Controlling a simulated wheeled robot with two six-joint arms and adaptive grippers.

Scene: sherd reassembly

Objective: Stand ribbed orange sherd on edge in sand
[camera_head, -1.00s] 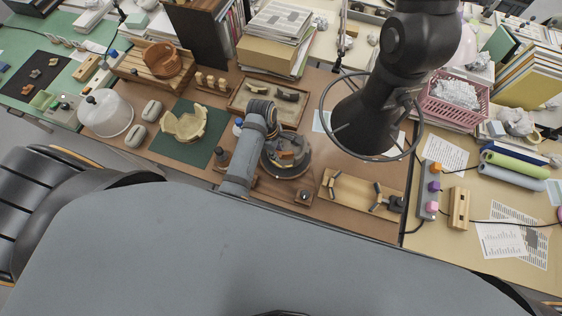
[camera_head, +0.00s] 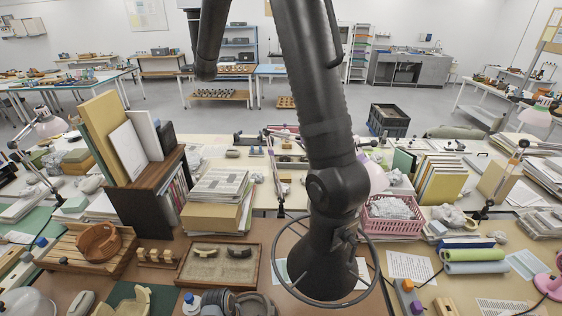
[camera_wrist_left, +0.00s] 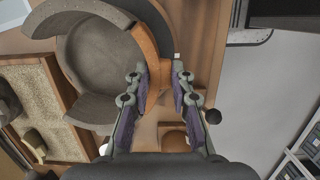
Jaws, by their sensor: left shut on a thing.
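In the left wrist view my left gripper (camera_wrist_left: 160,82) is shut on the ribbed orange sherd (camera_wrist_left: 147,48), a curved strip. The sherd lies along the right side of a round grey vessel (camera_wrist_left: 100,60) with thick curved grey walls; I cannot tell whether the two touch. The sand tray (camera_head: 181,281), wood-framed with pale speckled sand, is in the head view left of centre. A pale sherd (camera_head: 207,252) and a dark sherd (camera_head: 240,252) stand in it. The sand (camera_wrist_left: 30,90) also shows at left in the left wrist view. My right gripper is not seen.
Stacked papers on a box (camera_head: 215,200) are behind the tray. A wooden rack with a brown bowl (camera_head: 97,241) is at left. A pink basket (camera_head: 392,222) is at right.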

